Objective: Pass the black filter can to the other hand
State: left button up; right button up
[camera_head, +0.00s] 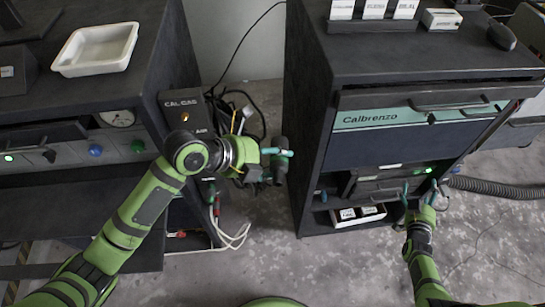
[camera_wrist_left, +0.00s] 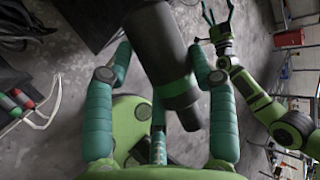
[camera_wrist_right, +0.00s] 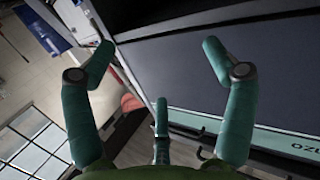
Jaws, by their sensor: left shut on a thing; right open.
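The black filter can (camera_head: 280,172) is held by my left gripper (camera_head: 278,153) in the gap between the two cabinets. In the left wrist view the can (camera_wrist_left: 158,45) is a dark cylinder with a green band, slightly tilted, between the teal fingers of my left gripper (camera_wrist_left: 164,62). My right gripper (camera_head: 420,188) is open and empty, low in front of the right cabinet, well apart from the can. In the right wrist view my right gripper (camera_wrist_right: 158,58) has its fingers spread with nothing between them. My right gripper also shows in the left wrist view (camera_wrist_left: 218,18).
The right cabinet (camera_head: 400,145) labelled Calbrenzo has a handle and an open lower shelf with a white box (camera_head: 358,215). The left bench (camera_head: 100,180) carries a white tray (camera_head: 96,48). A CAL GAS box (camera_head: 184,110) and loose cables (camera_head: 232,238) are behind my left arm. A grey hose (camera_head: 495,188) lies right.

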jog(key=s+a+f+n+g+y, duration=0.2)
jog(key=s+a+f+g+y, duration=0.1)
jog(key=s+a+f, duration=0.5)
jog(key=s+a+f+n+g+y, duration=0.15)
jog(key=s+a+f+g, duration=0.25)
jog(key=s+a+f, duration=0.55)
jog(key=s+a+f+g+y, duration=0.1)
jog(key=s+a+f+g, duration=0.1)
jog(key=s, duration=0.5)
jog(key=s+a+f+n+g, duration=0.1)
jog(key=s+a+f+g, duration=0.1)
jog(key=s, duration=0.5)
jog(key=s+a+f+n+g+y, duration=0.1)
jog(key=s+a+f+g, duration=0.1)
jog(key=s+a+f, duration=0.2)
jog(key=s, duration=0.3)
jog(key=shift+s+f+g+y, duration=0.2)
jog(key=shift+f+g+y, duration=0.1)
jog(key=shift+f+y, duration=0.05)
jog(key=shift+w+a, duration=0.1)
